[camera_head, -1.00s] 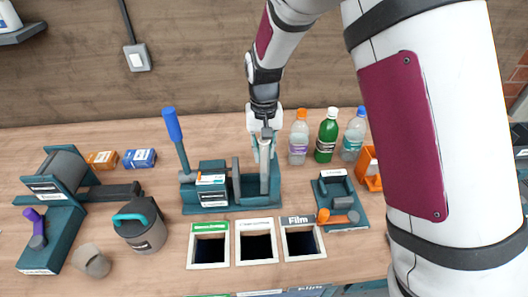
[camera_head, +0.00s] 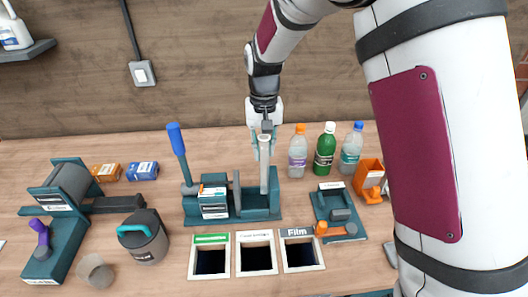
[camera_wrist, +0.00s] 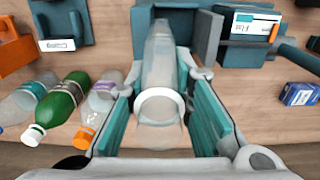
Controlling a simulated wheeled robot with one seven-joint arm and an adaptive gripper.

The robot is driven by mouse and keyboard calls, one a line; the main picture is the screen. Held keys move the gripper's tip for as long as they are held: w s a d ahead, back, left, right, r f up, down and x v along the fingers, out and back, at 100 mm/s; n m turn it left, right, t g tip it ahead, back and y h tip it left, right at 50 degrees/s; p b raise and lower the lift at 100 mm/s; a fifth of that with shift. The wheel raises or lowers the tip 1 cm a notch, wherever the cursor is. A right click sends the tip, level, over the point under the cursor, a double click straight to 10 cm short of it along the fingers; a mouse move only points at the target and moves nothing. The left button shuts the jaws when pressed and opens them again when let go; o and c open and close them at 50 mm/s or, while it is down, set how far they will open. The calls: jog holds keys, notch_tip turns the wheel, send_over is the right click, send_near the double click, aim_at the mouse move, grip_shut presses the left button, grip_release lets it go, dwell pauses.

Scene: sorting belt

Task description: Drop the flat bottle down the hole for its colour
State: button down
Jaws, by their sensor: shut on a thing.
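The flat bottle, pale and see-through with a white neck ring, hangs upright in my gripper (camera_head: 265,140). Its flattened body (camera_head: 264,175) reaches down at the right-hand bay of the teal press (camera_head: 205,216); I cannot tell whether its lower end is still inside. In the wrist view the bottle (camera_wrist: 160,58) stands between the teal fingers of my gripper (camera_wrist: 163,105), which are shut on it. Three square holes sit in front of the press: one with a green label (camera_head: 211,239), one with a white label (camera_head: 254,236) and one with a dark "Film" label (camera_head: 297,232).
Clear (camera_head: 298,158), green (camera_head: 324,157) and blue-capped (camera_head: 351,152) bottles stand right of the press. The press's blue-handled lever (camera_head: 175,140) rises at its left. A small teal device (camera_head: 340,226) is at right, a grey canister (camera_head: 146,245) at left.

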jog(key=shift+r, duration=0.2)
jog(key=shift+r+p, duration=0.6)
jog(key=shift+r, duration=2.3)
